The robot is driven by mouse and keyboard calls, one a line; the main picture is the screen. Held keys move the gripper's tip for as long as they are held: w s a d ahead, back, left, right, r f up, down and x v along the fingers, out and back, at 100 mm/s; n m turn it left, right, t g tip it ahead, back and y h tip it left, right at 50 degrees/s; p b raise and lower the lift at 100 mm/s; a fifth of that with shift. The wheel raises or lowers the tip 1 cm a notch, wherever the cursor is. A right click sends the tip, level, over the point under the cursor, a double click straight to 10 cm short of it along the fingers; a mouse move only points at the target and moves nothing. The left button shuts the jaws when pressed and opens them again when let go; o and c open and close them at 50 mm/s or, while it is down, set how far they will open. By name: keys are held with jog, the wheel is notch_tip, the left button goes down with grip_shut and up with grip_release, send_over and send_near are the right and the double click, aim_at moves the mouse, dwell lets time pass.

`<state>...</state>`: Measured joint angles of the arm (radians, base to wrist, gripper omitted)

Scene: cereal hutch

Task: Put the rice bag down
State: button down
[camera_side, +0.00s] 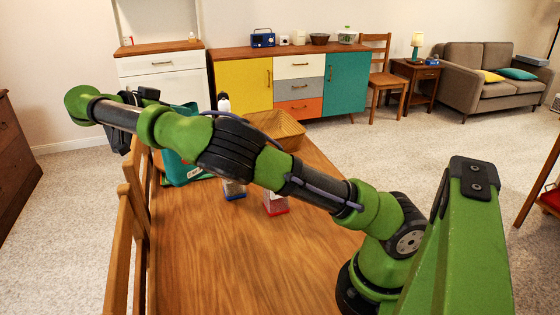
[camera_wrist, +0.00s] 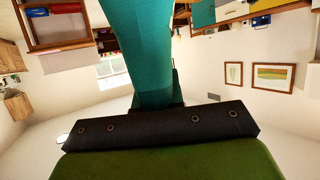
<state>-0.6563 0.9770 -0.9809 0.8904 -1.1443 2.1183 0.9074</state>
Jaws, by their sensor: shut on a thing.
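A teal bag, which I take to be the rice bag (camera_side: 183,172), shows at the far left end of the wooden table (camera_side: 215,260) in the side view, partly hidden behind my arm. In the wrist view a teal shape (camera_wrist: 140,45) runs out from between the jaws, so my gripper (camera_side: 126,118) is shut on it. The fingers are mostly hidden in the side view. I cannot tell whether the bag's bottom touches the table.
On the table, a blue-based container (camera_side: 234,190) and a red-based container (camera_side: 276,203) stand under my arm. Wooden chairs (camera_side: 124,235) line the left edge. The near tabletop is clear.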

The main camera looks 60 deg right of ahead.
notch_tip(320, 180, up, 7)
jog(key=shift+f, duration=0.15)
jog(key=s+d+r, duration=0.3)
jog(key=d+r, duration=0.1)
jog(key=d, duration=0.5)
jog(key=s+d+r, duration=0.4)
jog(key=d, duration=0.4)
jog(key=s+d+f+n+t, duration=0.1)
jog(key=s+d, duration=0.3)
jog(key=d, duration=0.2)
jog(key=s+d+f, duration=0.1)
jog(key=s+d, duration=0.2)
jog(key=d, duration=0.4)
jog(key=s+d+f+n+t, duration=0.1)
jog(key=s+d+f+t, duration=0.1)
jog(key=s+d+f, duration=0.35)
notch_tip(320, 180, down, 21)
jog(key=shift+w+a+f, duration=0.2)
jog(key=shift+w+a, duration=0.15)
jog(key=shift+w, duration=0.05)
